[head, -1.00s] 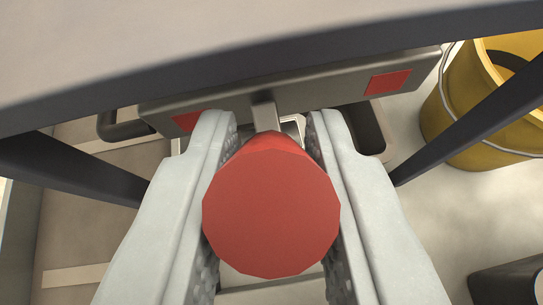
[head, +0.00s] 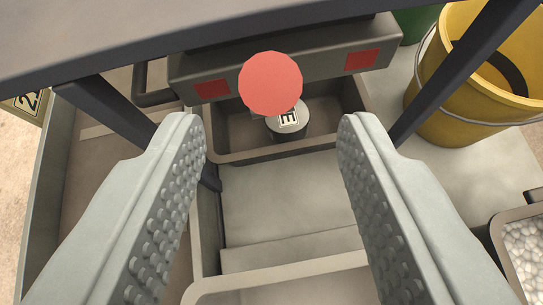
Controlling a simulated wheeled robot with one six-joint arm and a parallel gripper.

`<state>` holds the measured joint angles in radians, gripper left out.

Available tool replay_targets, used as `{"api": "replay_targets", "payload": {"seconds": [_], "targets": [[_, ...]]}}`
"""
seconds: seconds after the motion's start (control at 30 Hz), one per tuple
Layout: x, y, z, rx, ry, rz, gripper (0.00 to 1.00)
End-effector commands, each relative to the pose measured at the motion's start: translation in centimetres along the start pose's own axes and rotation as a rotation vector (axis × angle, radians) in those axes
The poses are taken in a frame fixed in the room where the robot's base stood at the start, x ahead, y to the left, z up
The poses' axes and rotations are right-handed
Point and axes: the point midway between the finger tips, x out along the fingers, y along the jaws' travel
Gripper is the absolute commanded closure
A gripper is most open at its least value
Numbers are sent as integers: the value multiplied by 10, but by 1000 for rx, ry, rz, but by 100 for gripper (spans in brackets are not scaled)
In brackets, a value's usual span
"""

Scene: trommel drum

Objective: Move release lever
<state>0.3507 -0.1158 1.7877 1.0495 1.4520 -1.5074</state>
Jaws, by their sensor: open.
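The release lever's round red knob (head: 270,83) faces me near the top middle of the head view. It sits in front of a dark grey bar (head: 285,68) with two red patches; its shaft is hidden behind the knob. My gripper (head: 270,125) is open wide, with one studded finger on each side of the picture. The knob lies beyond and between the fingertips, clear of both. Nothing is between the fingers.
Below the bar is a grey tray (head: 235,155) holding a round piece marked E (head: 288,118). A yellow bucket (head: 460,125) stands at right. A bin of white pellets (head: 525,255) is at lower right. Dark struts (head: 125,115) slant down on both sides.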

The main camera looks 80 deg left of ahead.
Motion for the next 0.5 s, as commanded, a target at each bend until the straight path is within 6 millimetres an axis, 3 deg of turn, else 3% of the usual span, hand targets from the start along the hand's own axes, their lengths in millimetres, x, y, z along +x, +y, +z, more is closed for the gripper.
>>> {"api": "replay_targets", "payload": {"seconds": [0.5], "targets": [[-93,1,0,0,0,3,57]]}}
